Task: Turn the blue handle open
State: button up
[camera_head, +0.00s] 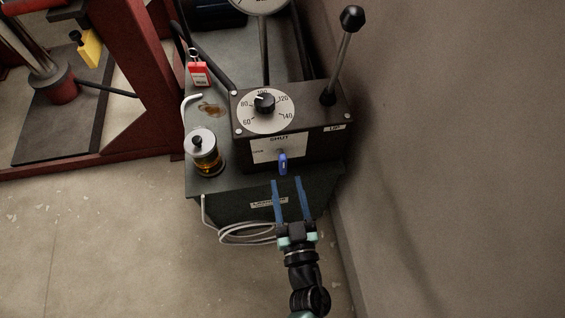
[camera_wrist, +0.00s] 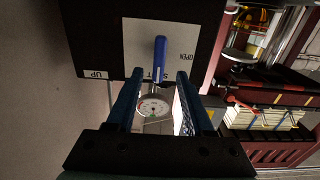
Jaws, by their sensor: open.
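The blue handle (camera_head: 283,164) sits on a white label plate (camera_head: 266,150) on the front of a dark control box. The plate is marked SHUT at its top and OPEN at its left side. In the wrist view, which is turned over, the handle (camera_wrist: 160,52) stands lengthwise in line with the SHUT mark, and OPEN is to its right. My gripper (camera_head: 287,181) is open and empty, with its two blue fingers pointing at the box. The fingertips are just in front of the handle. In the wrist view the handle lines up with the gap between the fingers (camera_wrist: 160,74).
A dial (camera_head: 266,110) and a black-knobbed lever (camera_head: 341,55) are on the box top. A wall (camera_head: 440,150) is close on the right. A coiled cable (camera_head: 240,234) hangs left of my gripper.

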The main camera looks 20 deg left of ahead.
aim_at(283, 168)
jog(key=b+x, duration=0.1)
jog(key=x, duration=0.5)
jog(key=shift+w+a, duration=0.15)
jog(key=shift+w, duration=0.15)
grip_shut()
